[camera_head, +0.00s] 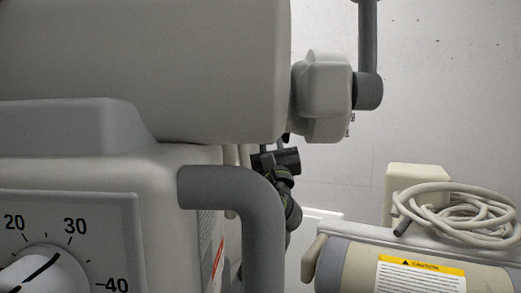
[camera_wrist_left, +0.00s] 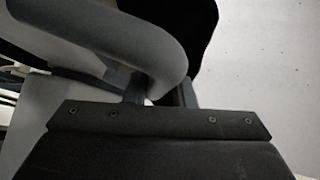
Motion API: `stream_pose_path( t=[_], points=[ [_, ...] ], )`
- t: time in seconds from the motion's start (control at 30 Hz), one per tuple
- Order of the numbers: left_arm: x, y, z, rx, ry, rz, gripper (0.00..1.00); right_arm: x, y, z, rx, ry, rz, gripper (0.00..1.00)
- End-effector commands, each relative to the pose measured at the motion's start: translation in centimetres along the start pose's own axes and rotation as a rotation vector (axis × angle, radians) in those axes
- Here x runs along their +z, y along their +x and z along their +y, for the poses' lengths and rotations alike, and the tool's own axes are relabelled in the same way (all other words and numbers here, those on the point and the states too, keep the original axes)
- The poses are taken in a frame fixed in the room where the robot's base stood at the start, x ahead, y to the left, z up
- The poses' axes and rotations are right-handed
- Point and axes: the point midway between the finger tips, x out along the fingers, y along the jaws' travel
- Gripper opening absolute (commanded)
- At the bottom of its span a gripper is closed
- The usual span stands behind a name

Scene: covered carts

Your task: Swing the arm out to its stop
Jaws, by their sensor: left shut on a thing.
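A large grey arm housing (camera_head: 150,60) fills the upper left of the head view. A pale joint block (camera_head: 325,95) sits at its right end, with a dark grey bar (camera_head: 367,45) rising from it. Part of my black left arm shows below the block, and my left gripper's tips are hidden in that view. In the left wrist view my left gripper (camera_wrist_left: 160,95) is shut on a thick, curved grey bar (camera_wrist_left: 172,60). I cannot tell which bar of the head view this is. My right gripper is not in view.
A cart body with a numbered dial (camera_head: 40,275) and a curved grey handle (camera_head: 240,195) stands close at left. At lower right are a drum with a caution label (camera_head: 420,275) and a coiled hose (camera_head: 460,212). The pale floor (camera_head: 440,100) at right is clear.

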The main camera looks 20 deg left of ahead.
Motion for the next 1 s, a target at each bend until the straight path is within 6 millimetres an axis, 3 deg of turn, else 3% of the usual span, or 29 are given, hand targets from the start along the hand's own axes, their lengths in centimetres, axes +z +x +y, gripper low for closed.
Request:
stream_pose_path(
  t=[0.17, 0.7, 0.73, 0.87, 1.0],
  points=[
    [-0.7, -0.4, 0.0, 0.024, 0.016, 0.002, 0.0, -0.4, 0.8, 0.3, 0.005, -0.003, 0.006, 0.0],
    [-0.6, -0.2, 0.1, 0.036, 0.031, -0.001, 0.0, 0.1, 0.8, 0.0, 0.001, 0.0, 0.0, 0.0],
    [-0.6, -0.2, 0.1, 0.036, 0.031, -0.002, 0.26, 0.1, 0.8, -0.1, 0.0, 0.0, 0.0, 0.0],
    [-0.6, -0.2, 0.1, 0.036, 0.031, -0.002, 0.43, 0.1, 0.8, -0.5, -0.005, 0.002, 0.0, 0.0],
    [-0.5, -0.2, 0.1, 0.037, 0.03, -0.003, 0.43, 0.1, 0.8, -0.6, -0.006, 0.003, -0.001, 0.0]
  ],
)
